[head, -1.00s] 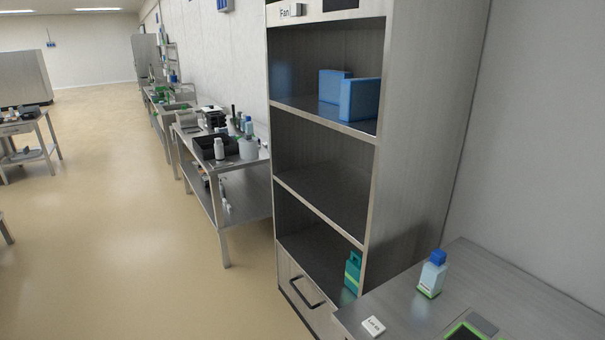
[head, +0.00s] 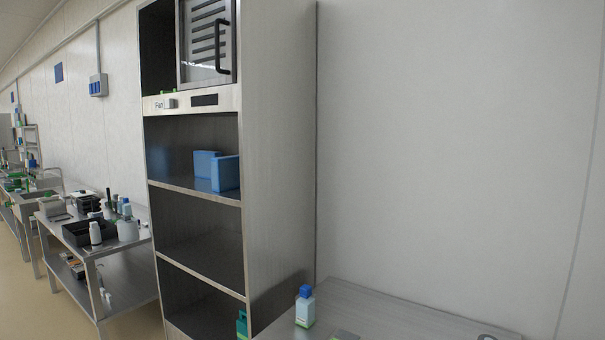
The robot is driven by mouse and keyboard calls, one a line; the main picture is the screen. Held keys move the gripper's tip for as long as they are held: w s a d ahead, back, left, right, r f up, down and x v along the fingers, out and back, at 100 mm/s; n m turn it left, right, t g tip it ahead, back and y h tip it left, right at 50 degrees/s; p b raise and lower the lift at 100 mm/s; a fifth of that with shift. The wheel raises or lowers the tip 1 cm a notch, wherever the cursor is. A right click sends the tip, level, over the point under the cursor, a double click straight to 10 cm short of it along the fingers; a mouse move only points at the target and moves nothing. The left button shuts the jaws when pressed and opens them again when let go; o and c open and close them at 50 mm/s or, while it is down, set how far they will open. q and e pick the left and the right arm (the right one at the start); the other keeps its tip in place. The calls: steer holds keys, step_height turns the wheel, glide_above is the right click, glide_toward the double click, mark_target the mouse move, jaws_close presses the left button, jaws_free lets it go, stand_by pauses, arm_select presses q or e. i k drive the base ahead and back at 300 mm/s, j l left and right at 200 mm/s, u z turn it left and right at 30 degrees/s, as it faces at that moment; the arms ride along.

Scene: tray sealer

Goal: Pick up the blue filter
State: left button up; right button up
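Two blue box-shaped blocks stand on the upper open shelf of the tall grey cabinet, under the panel marked "Fan". One blue block (head: 206,163) is further left, and the other blue block (head: 226,174) stands at the right, close to the shelf's front edge. They look alike, and I cannot tell which is the blue filter. Neither of my grippers is in the head view.
The cabinet (head: 278,150) has a slatted door (head: 209,40) with a black handle above the shelf. A blue-capped bottle (head: 305,307) stands on the counter (head: 385,315) at the right. A cluttered bench (head: 122,250) stands left of the cabinet.

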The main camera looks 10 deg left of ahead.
mark_target(225, 171)
steer(key=i+j+z, duration=0.15)
steer(key=j+z, duration=0.15)
steer(key=z, duration=0.2)
steer(key=i+j+z, duration=0.1)
steer(key=j+z, duration=0.25)
steer(key=z, duration=0.15)
steer(key=j+z, duration=0.35)
steer(key=z, duration=0.15)
